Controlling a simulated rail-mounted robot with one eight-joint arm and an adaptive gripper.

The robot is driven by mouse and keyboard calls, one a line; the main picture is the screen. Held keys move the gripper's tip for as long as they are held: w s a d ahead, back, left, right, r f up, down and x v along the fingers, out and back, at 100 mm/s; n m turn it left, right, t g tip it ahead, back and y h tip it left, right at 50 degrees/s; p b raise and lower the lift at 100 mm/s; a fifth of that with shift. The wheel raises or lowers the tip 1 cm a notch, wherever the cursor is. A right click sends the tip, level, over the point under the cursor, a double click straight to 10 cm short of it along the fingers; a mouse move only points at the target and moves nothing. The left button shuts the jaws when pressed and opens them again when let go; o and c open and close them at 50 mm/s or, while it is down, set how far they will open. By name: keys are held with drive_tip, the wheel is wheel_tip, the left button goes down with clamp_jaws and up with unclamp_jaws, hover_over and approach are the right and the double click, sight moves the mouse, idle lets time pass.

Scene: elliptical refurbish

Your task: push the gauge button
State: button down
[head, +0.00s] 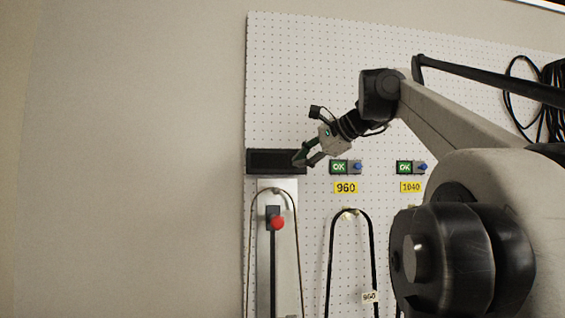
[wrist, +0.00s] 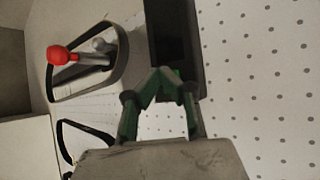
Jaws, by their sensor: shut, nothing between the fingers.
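A dark rectangular box (head: 263,161) with a black face, seemingly the gauge's display, is mounted on the white pegboard at its left edge. It also shows in the wrist view (wrist: 178,30), just beyond my fingers. My gripper (head: 298,160) is shut and empty, with its green fingertips over the right end of the box in the head view. In the wrist view the fingertips (wrist: 160,76) meet at the box's lower end. I cannot tell whether they touch it. I cannot make out a button on the box; its right end is partly hidden by my fingers.
Below the box, a belt loops around a metal plate with a red knob (head: 278,223). Two green OK displays (head: 338,167) (head: 404,167) with blue buttons are to the right, above yellow labels 960 and 1040. Another belt (head: 333,240) hangs below 960. Black cables (head: 552,90) hang at upper right.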

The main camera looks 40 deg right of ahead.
drive_tip(key=shift+s, duration=0.1)
drive_tip(key=shift+s+a, duration=0.3)
drive_tip(key=shift+s, duration=0.15)
drive_tip(key=s+a, duration=0.3)
drive_tip(key=s, duration=0.2)
drive_tip(key=shift+b, duration=0.3)
idle(0.4)
drive_tip(key=shift+a, duration=0.1)
idle(0.3)
